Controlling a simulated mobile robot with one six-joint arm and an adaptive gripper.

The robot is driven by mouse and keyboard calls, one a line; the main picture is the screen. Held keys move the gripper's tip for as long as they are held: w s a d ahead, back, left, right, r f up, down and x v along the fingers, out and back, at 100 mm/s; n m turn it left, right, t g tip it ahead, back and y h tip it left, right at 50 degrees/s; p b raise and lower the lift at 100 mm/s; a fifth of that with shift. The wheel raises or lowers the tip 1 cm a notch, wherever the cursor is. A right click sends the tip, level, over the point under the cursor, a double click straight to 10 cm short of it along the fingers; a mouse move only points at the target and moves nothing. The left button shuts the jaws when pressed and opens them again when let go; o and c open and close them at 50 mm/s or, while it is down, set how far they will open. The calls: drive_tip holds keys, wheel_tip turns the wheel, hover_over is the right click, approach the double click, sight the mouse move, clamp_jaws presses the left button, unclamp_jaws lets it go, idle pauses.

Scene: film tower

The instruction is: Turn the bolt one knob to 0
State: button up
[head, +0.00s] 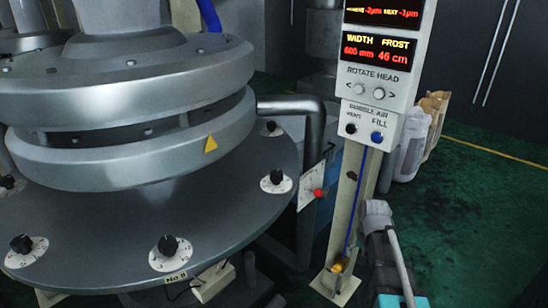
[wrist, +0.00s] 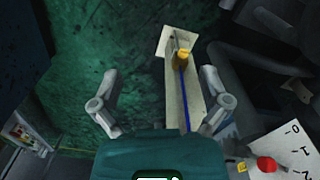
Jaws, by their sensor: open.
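Several black knobs on white dials sit around the grey round flange: one at the front (head: 168,246) above a "No 8" label, one at the right (head: 276,179), one at the front left (head: 22,247) and one at the back (head: 270,128). I cannot tell which is bolt one, and their readings are too small to read. My gripper (wrist: 160,78) is open and empty, fingers wide apart in the wrist view. In the head view part of my arm shows at the lower right, right of the flange and apart from the knobs. No black knob shows clearly in the wrist view.
A control post (head: 380,85) with displays and buttons stands beside the flange. A red knob (head: 318,193) sits on a white plate beside a pipe; its plate (wrist: 290,150) shows 0, 1 and 2 in the wrist view.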

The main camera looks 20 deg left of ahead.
drive_tip(key=w+a+r+p, duration=0.3)
drive_tip(key=a+r+p, duration=0.5)
drive_tip(key=r+p, duration=0.15)
drive_tip(key=w+a+r+p, duration=0.3)
drive_tip(key=a+r+p, duration=0.5)
drive_tip(key=r, duration=0.2)
wheel_tip(320, 180, up, 15)
drive_tip(key=m+p, duration=0.2)
drive_tip(key=p, duration=1.3)
hover_over(277, 172)
drive_tip(key=shift+a+f, duration=0.25)
drive_tip(key=shift+f, duration=0.15)
drive_tip(key=f+b, duration=0.6)
drive_tip(key=b, duration=0.1)
drive_tip(key=f+b, duration=0.6)
drive_tip(key=f, duration=0.1)
drive_tip(key=shift+d+f+b, duration=0.2)
drive_tip(key=shift+f+b, duration=0.05)
drive_tip(key=shift+b, duration=0.15)
